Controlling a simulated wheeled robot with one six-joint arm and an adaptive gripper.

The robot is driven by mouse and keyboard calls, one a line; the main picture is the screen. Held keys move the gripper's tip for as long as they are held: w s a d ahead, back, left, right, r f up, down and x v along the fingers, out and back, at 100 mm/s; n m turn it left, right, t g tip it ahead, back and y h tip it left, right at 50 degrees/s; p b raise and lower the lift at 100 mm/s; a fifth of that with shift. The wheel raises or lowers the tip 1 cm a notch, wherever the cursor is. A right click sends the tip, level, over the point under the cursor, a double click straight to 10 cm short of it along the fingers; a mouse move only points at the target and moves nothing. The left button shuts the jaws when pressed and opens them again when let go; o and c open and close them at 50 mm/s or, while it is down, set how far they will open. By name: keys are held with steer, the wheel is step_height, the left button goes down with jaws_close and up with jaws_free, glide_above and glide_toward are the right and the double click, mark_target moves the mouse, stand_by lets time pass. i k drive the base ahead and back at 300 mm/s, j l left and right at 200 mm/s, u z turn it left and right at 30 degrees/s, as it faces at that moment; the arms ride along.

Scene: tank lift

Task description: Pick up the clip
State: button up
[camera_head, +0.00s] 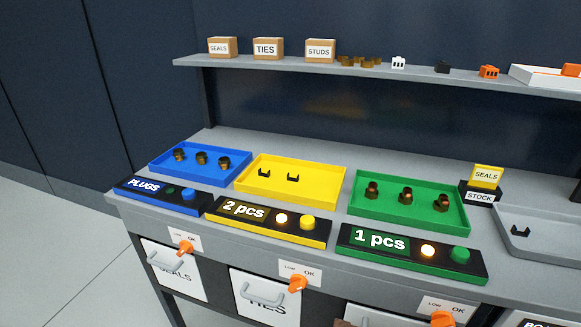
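Two small black clips stand in the yellow tray, a left one (264,174) and a right one (293,178). The yellow tray (318,200) is otherwise empty. A third black clip (520,231) of similar shape lies in the grey tray (560,223) at the right edge, which is cut off by the frame. Which clip the task means cannot be told. My gripper is not in view.
A blue tray (165,175) and a green tray (440,222) hold dark plugs and copper-coloured fittings. Panels with buttons line the bench front. Yellow and black signs (487,176) stand beside the grey tray. A shelf (285,66) with small boxes overhangs the back.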

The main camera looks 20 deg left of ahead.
mark_target(260, 173)
steer(key=j+u, duration=0.1)
steer(key=j, duration=0.55)
steer(key=i+j+u, duration=0.15)
steer(key=j, duration=0.45)
steer(key=j+u, duration=0.1)
steer(key=j, duration=0.55)
steer(key=i, duration=0.05)
